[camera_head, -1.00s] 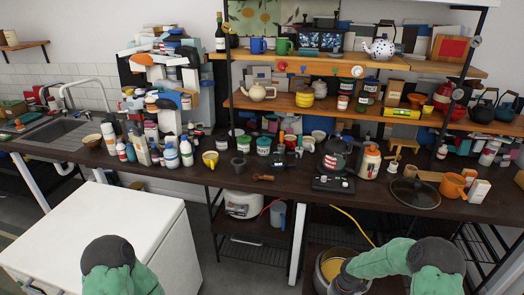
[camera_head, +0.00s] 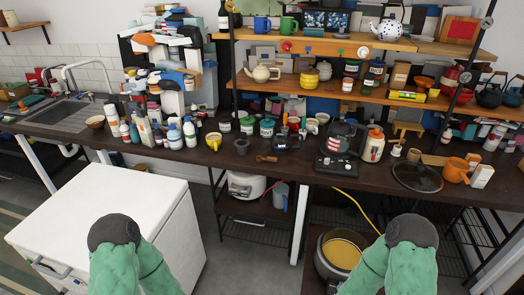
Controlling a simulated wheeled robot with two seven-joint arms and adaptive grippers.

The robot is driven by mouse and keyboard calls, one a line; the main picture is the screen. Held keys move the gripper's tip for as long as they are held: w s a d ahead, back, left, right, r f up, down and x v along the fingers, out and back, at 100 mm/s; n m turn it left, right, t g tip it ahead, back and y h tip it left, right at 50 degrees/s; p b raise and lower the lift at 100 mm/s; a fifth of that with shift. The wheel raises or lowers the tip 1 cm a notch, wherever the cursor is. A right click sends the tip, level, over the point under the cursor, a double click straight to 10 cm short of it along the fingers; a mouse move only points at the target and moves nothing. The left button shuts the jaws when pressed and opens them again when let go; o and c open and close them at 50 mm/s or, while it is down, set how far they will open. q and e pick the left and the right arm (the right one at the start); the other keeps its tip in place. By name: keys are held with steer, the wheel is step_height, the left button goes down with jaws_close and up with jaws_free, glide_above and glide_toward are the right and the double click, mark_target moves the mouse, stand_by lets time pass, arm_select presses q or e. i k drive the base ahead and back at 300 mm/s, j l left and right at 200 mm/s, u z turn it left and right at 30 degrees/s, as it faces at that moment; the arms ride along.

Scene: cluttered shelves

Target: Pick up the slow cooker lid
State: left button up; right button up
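A round, dark glass lid with a rim and a small knob (camera_head: 417,178) lies on the right part of the dark countertop; I take it for the slow cooker lid. A round pot, likely the slow cooker (camera_head: 322,258), stands open below the counter at the lower right, with a yellowish inside. My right arm's green links cover part of its right side. My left arm shows at the lower left, over the white chest. Neither gripper shows in the head view, so I cannot see what they hold. Nothing of my arms is at the lid.
The dark countertop (camera_head: 300,176) is crowded along its back with jars and bottles. Orange pots (camera_head: 455,170) and a small white box (camera_head: 481,176) stand right of the lid; a black appliance (camera_head: 337,165) stands left. A white chest (camera_head: 110,215) fills the lower left.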

mark_target(418, 176)
steer(key=z, duration=1.3)
